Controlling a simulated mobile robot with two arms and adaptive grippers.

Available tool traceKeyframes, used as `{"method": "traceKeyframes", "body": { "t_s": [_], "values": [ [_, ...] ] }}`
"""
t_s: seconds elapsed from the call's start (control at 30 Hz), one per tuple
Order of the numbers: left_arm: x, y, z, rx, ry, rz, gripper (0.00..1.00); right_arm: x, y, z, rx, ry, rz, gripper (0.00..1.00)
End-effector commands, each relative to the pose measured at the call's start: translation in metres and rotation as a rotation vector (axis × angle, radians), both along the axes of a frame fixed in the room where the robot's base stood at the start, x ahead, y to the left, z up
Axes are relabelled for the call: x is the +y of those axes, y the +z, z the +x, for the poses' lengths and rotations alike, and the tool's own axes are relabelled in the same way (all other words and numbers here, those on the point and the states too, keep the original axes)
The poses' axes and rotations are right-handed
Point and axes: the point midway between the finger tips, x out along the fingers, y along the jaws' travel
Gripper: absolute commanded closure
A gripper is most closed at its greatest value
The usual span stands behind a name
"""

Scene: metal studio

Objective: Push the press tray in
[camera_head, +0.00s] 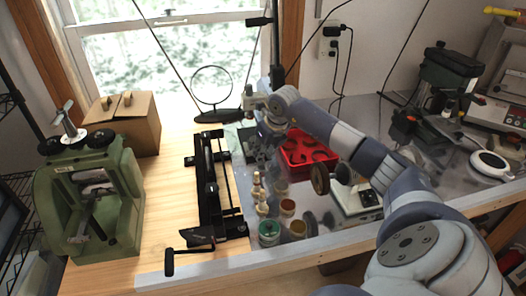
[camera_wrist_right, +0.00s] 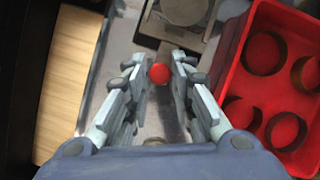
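In the right wrist view a round red knob (camera_wrist_right: 160,73) shows between the fingertips of my right gripper (camera_wrist_right: 157,66). The fingers stand apart, one on each side of the knob, and I cannot tell whether they touch it. Just beyond it is a grey metal block or plate (camera_wrist_right: 180,20), cut off by the top edge, perhaps part of the press and its tray. In the head view my right gripper (camera_head: 262,145) points down left of the red bin; the knob is hidden there, and I cannot make out the press tray. My left gripper is not in view.
A red bin (camera_head: 308,152) with dark rings is close on the right. Small jars (camera_head: 269,232) stand nearer the front. A long black bench tool (camera_head: 208,190) lies on the left, beside a green machine (camera_head: 90,200). A drill press (camera_head: 445,75) stands at right.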

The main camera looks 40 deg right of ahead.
Motion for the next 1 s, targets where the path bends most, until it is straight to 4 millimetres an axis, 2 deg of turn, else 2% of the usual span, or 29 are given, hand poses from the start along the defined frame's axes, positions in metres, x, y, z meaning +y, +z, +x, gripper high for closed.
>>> {"method": "traceKeyframes", "body": {
  "t_s": [0.07, 0.33, 1.0],
  "values": [
    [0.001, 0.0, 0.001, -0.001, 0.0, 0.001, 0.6, 0.0, 0.0, 0.0, 0.0, 0.0, 0.0, 1.0],
    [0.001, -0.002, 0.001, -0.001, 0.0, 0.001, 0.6, -0.003, -0.001, 0.004, 0.0, -0.002, 0.001, 1.0],
    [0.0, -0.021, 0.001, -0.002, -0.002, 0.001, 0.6, -0.04, -0.001, 0.072, -0.001, -0.004, 0.003, 1.0]
  ]
}}
